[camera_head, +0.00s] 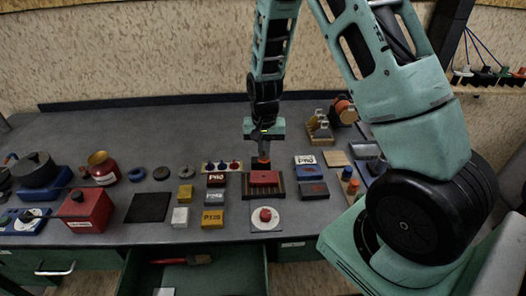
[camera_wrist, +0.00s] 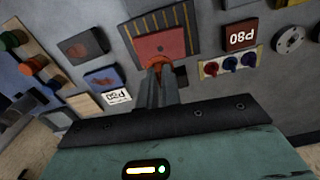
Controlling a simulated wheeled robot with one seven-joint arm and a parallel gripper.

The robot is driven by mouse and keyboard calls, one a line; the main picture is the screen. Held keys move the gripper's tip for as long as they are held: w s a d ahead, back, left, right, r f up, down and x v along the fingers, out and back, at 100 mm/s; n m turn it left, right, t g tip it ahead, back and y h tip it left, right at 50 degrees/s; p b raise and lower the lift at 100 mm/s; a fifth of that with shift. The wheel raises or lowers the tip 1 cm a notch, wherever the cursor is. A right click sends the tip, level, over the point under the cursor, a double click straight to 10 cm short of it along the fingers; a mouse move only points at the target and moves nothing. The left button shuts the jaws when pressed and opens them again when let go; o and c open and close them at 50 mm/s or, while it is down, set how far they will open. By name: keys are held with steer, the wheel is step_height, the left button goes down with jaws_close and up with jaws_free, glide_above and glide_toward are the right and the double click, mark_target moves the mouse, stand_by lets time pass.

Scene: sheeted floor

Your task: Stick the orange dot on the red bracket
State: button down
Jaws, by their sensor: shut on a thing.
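The red bracket (camera_head: 264,178) is a flat red block on a dark mat (camera_head: 247,190) with yellow stripes, in the middle of the bench. It also shows in the wrist view (camera_wrist: 150,46), with a small dark spot on its face. My gripper (camera_head: 263,157) points down at the back edge of the bracket. Its fingers (camera_wrist: 156,76) are shut on the orange dot (camera_wrist: 161,63), whose rim shows around the fingertips; the fingers hide the rest. The dot overlaps the bracket's edge in the wrist view; I cannot tell whether they touch.
Blue and white blocks (camera_head: 306,172) stand right. A white plate (camera_head: 266,225) with a red piece lies in front. A drawer (camera_head: 225,275) is open below the bench.

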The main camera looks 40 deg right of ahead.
stand_by(0.4)
steer(key=b, duration=0.4)
glide_above(264, 176)
steer(key=shift+f, duration=2.9)
steer(key=shift+f+b, duration=0.45)
steer(key=shift+f, duration=0.3)
steer(key=c, duration=1.5)
jaws_free()
step_height(264, 176, up, 17)
steer(key=shift+r+b, duration=0.2)
steer(key=shift+b, duration=0.75)
